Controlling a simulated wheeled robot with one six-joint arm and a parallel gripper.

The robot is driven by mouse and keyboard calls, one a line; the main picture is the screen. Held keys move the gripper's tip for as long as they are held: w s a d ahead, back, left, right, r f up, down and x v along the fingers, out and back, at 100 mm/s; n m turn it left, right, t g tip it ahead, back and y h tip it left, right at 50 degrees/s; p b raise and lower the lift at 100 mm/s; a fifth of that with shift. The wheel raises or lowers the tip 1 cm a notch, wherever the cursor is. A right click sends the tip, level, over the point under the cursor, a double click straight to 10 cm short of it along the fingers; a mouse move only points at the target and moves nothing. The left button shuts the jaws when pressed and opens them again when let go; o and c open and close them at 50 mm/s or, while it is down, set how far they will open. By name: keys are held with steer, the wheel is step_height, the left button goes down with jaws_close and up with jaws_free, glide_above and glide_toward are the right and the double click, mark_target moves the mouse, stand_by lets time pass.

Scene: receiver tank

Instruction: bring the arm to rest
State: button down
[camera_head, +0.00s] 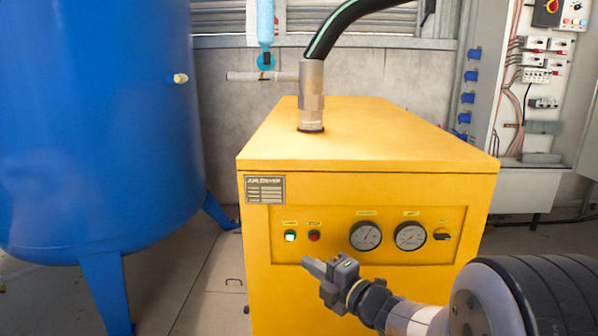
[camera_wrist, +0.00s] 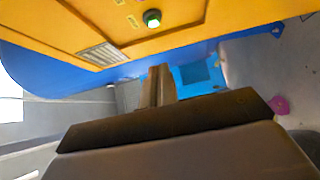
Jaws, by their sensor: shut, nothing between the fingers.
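My gripper (camera_head: 312,265) is in front of the yellow cabinet's front panel in the head view, below the green and red buttons. It points to the left, and the arm comes in from the lower right. The fingers are together and hold nothing. In the wrist view my gripper (camera_wrist: 158,75) shows its two dark fingers side by side. The yellow cabinet (camera_head: 370,140) stands in the middle, and its front also shows along the top of the wrist view (camera_wrist: 60,25). I cannot tell the exact gap between gripper and panel.
A large blue tank (camera_head: 95,120) on legs stands at the left. A metal fitting with a black hose (camera_head: 312,95) rises from the cabinet top. An open electrical panel (camera_head: 545,75) is at the back right. Bare floor (camera_head: 195,290) lies between tank and cabinet.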

steer(key=shift+s+d, duration=0.4)
steer(key=shift+s, duration=0.1)
steer(key=shift+w, duration=0.1)
